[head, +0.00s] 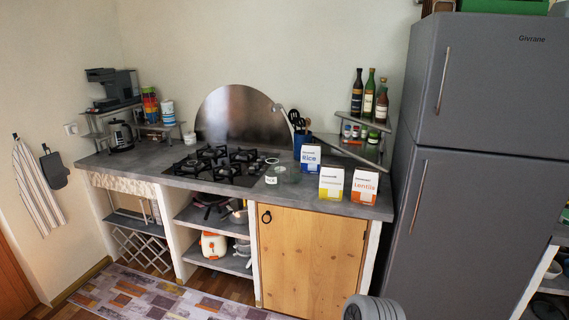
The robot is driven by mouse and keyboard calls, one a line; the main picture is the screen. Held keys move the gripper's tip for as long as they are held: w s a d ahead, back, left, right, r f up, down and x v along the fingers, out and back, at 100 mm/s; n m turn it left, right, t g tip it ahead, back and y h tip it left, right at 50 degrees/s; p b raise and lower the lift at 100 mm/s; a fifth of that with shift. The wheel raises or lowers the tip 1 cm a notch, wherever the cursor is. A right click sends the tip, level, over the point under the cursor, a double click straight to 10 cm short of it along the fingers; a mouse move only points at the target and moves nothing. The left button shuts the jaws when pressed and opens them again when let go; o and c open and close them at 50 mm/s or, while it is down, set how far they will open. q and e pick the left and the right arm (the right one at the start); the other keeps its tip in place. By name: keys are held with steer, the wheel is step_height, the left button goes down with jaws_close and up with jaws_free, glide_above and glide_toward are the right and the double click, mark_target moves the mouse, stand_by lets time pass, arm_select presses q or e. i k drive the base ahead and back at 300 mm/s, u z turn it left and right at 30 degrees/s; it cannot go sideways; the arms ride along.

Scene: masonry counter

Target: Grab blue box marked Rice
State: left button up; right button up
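The blue and white box marked Rice (310,158) stands upright on the grey counter (228,189), right of the gas hob. A yellow and white box (331,184) stands in front of it and slightly right. An orange and white box marked Lentils (364,187) stands farther right, near the counter's front edge. The Rice box's front shows, and nothing visibly touches it. Neither of my grippers is in view.
A clear glass jar (290,173) stands left of the Rice box. A utensil holder (301,142) is behind it. A corner shelf with bottles (368,95) is behind right. The tall grey fridge (485,190) bounds the right side. The gas hob (220,163) lies left.

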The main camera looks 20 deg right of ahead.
mark_target(311, 154)
steer(key=u, duration=0.5)
steer(key=i, duration=1.8)
steer(key=z, duration=0.5)
steer(key=i, duration=1.2)
steer(key=z, duration=1.1)
